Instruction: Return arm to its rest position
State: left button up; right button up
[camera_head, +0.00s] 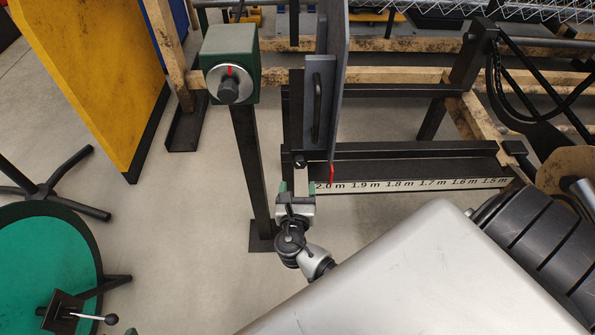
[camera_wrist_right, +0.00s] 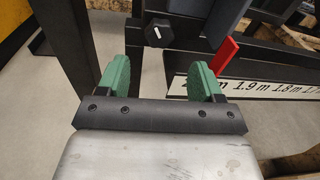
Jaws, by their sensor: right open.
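My right gripper (camera_head: 297,188) is in the middle of the head view, in front of the lower part of the machine frame. Its green finger pads are spread apart in the right wrist view (camera_wrist_right: 158,78), with nothing between them. A black knob with a white mark (camera_wrist_right: 159,32) shows beyond the gap between the fingers. A red pointer (camera_wrist_right: 223,55) is close beyond the right-hand finger in that view; whether they touch cannot be told. My left gripper is not in view.
A measuring scale (camera_head: 400,186) runs along the frame to the right. A green box with a dial (camera_head: 230,65) stands on a black post (camera_head: 249,160). A yellow panel (camera_head: 95,70) is at the left, above a round green stool (camera_head: 40,260). Bare floor lies between.

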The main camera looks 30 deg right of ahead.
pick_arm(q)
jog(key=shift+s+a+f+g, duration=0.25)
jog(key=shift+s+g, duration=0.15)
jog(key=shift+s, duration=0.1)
pick_arm(e)
jog(key=shift+v, duration=0.8)
jog(key=shift+d, duration=0.1)
